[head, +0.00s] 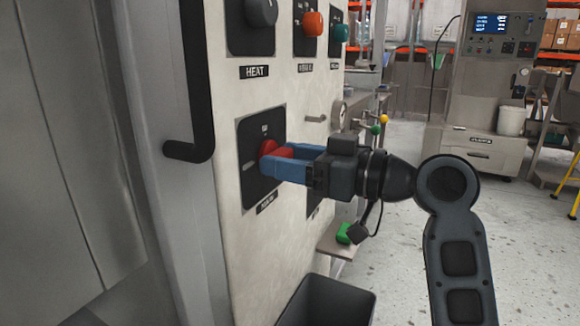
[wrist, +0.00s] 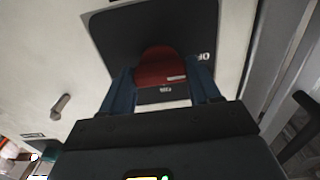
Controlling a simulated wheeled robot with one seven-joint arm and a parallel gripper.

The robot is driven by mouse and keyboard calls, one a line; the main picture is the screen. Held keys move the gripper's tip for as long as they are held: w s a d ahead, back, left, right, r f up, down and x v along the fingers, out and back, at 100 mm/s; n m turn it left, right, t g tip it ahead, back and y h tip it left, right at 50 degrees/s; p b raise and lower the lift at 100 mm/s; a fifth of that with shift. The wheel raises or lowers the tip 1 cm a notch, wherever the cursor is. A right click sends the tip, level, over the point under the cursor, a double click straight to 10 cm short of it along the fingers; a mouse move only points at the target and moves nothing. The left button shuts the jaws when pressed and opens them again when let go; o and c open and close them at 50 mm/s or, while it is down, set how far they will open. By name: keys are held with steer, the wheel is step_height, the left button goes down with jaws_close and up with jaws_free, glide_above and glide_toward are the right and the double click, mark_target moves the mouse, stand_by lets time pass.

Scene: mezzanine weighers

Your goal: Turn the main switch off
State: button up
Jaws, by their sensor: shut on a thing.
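The main switch is a red rotary handle (head: 268,150) on a black square plate (head: 250,180) on the pale cabinet front. My gripper (head: 285,158) reaches it from the right, and its blue fingers are shut on the red handle. In the wrist view the red handle (wrist: 160,68) sits between the two blue fingers (wrist: 162,85). An OFF mark (wrist: 203,57) shows at the right of the plate and an ON mark (wrist: 165,89) just below the handle, as the picture lies. Part of the handle is hidden by the fingers.
A black door handle (head: 198,80) is close on the left. A small lever (head: 316,118) and a dark bin (head: 325,302) are near. Open floor lies right.

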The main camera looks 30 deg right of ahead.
steer(key=shift+f, duration=0.1)
stand_by(0.3)
steer(key=o, duration=1.1)
steer(key=shift+c, duration=0.2)
steer(key=v, duration=0.7)
steer(key=shift+s+d+p, duration=0.25)
steer(key=shift+s+p, duration=0.05)
